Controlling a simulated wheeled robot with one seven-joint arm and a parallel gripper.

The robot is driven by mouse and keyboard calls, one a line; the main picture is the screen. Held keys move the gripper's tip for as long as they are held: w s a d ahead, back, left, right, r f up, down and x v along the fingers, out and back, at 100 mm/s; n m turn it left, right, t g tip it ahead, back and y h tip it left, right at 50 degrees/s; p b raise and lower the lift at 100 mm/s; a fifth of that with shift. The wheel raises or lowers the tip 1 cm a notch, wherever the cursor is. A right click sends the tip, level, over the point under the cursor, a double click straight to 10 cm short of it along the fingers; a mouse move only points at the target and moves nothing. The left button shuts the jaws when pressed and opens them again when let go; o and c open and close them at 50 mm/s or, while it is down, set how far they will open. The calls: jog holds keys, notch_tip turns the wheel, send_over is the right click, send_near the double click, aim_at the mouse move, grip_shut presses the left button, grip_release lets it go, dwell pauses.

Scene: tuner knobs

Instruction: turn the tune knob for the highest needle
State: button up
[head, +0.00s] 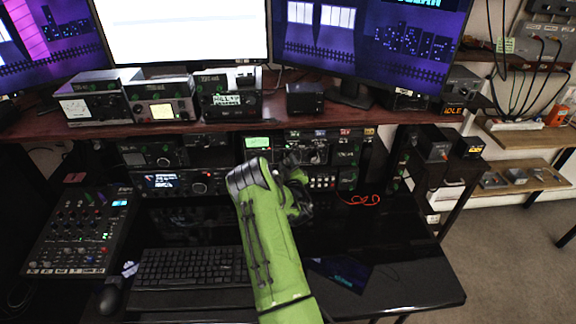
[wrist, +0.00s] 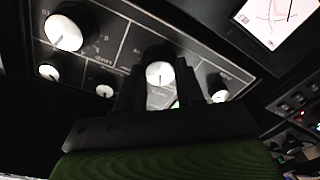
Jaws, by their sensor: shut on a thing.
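In the wrist view my gripper (wrist: 159,88) has its two dark fingers on either side of a white-faced knob (wrist: 160,72) and is shut on it. The knob has a dark pointer line; no label on it is readable, so I cannot confirm it is the tune knob. In the head view a green-lit meter (head: 257,142) shows on the rack unit; my green arm hides much of the panel and the held knob.
In the wrist view a larger white knob (wrist: 64,32) sits at the upper left, and a smaller knob (wrist: 218,95) sits right of my fingers. In the head view a keyboard (head: 190,267) and a mixer (head: 82,230) lie on the desk, with a red cable (head: 362,200) to the right.

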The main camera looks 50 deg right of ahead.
jog(key=m+b, duration=0.1)
jog(key=m, duration=0.1)
jog(key=shift+f+m+b, duration=0.15)
jog(key=shift+m+b, duration=0.15)
jog(key=shift+m, duration=0.1)
jog(key=shift+m+b, duration=1.05)
jog(key=shift+m, duration=0.75)
jog(key=o, duration=1)
jog(key=shift+o, duration=0.2)
jog(key=p+v, duration=0.1)
jog(key=v, duration=1.4)
jog(key=shift+s+a, duration=0.2)
jog(key=shift+a, duration=0.2)
jog(key=shift+w, duration=0.15)
